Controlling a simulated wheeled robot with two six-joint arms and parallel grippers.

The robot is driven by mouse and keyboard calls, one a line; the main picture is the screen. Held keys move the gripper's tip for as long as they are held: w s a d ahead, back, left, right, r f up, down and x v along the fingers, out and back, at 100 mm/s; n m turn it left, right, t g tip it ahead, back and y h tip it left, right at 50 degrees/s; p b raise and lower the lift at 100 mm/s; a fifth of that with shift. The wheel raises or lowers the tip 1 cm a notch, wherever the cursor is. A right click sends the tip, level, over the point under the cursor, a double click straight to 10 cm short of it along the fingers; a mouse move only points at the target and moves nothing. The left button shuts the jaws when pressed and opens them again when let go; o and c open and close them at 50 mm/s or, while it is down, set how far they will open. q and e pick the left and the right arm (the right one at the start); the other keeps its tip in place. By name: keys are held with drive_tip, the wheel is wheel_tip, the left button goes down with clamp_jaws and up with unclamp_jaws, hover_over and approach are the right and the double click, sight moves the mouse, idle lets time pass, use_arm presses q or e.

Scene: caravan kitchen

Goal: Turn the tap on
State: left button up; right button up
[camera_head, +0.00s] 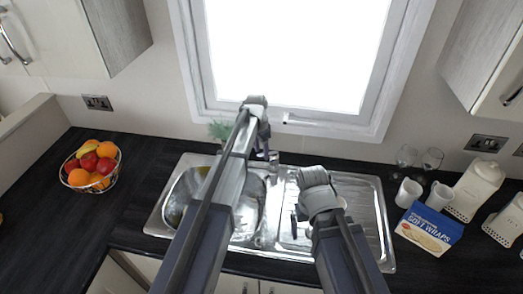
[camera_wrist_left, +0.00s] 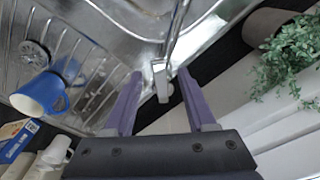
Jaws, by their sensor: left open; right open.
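The tap (camera_wrist_left: 161,82) shows in the left wrist view as a pale metal lever and body at the back rim of the sink. Its thin spout (camera_wrist_left: 176,28) runs up and out over the basin. My left gripper (camera_wrist_left: 160,74) is open, with one purple finger on each side of the lever and a visible gap to each. In the head view my left gripper (camera_head: 268,154) is at the sink's back edge, and my arm hides most of the tap. My right gripper (camera_head: 298,216) is open and empty over the drainer side of the metal sink (camera_head: 375,225).
A blue mug (camera_wrist_left: 40,94) lies near the drain (camera_wrist_left: 33,54). A plant (camera_head: 220,130) stands behind the sink by the window. A fruit basket (camera_head: 92,167) is at left. A soft wraps box (camera_head: 428,229), white cups (camera_head: 409,192), glasses and canisters stand at right.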

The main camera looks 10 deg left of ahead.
use_arm(q)
drive_tip(key=r+p, duration=0.4)
drive_tip(key=r, duration=0.1)
drive_tip(key=r+p, duration=0.2)
drive_tip(key=p, duration=0.1)
drive_tip(key=shift+s+a+r, duration=0.2)
drive_tip(key=shift+s+a, duration=0.05)
drive_tip(key=shift+s, duration=0.05)
use_arm(e)
wheel_tip(320, 180, up, 7)
drive_tip(key=shift+r, duration=0.15)
use_arm(q)
drive_tip(key=shift+f, duration=0.1)
